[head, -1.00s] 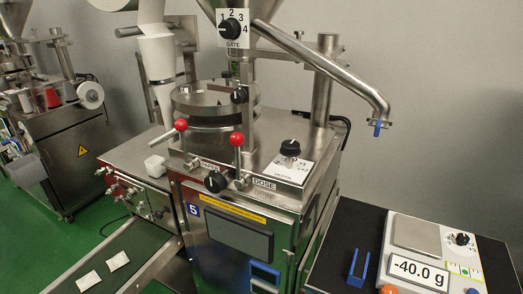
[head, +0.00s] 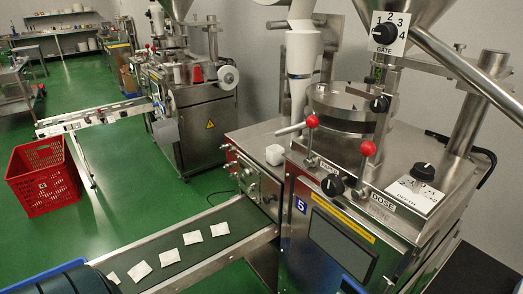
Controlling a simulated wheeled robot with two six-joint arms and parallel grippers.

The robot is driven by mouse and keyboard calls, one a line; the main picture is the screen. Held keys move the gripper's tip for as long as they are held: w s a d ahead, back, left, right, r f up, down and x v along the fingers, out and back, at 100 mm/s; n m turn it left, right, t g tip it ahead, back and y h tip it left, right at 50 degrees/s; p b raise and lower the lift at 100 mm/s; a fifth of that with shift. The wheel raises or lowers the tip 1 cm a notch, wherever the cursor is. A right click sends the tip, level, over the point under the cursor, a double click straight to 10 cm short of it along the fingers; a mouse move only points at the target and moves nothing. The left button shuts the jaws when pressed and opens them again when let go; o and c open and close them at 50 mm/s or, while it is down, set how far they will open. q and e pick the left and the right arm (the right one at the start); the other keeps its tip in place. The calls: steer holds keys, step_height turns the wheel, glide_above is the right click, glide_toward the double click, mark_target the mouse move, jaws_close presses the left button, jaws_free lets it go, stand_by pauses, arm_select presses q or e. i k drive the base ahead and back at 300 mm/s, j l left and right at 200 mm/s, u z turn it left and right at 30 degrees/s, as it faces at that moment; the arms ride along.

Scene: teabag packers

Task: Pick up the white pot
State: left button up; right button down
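A small white block-like object (head: 274,154), which may be the white pot, sits on the left part of the steel machine's top. It is too small to tell whether it is hollow. It stands left of the round steel drum (head: 340,105) and behind the red-knobbed levers (head: 312,121). Neither of my grippers is in view.
A conveyor (head: 205,222) carries several white teabags toward the lower left. A red crate (head: 43,175) stands on the green floor at left. A second machine (head: 190,120) with a red pot (head: 197,74) stands behind. A dial plate (head: 415,195) lies at right.

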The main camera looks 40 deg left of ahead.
mark_target(273, 157)
steer(key=u, duration=1.15)
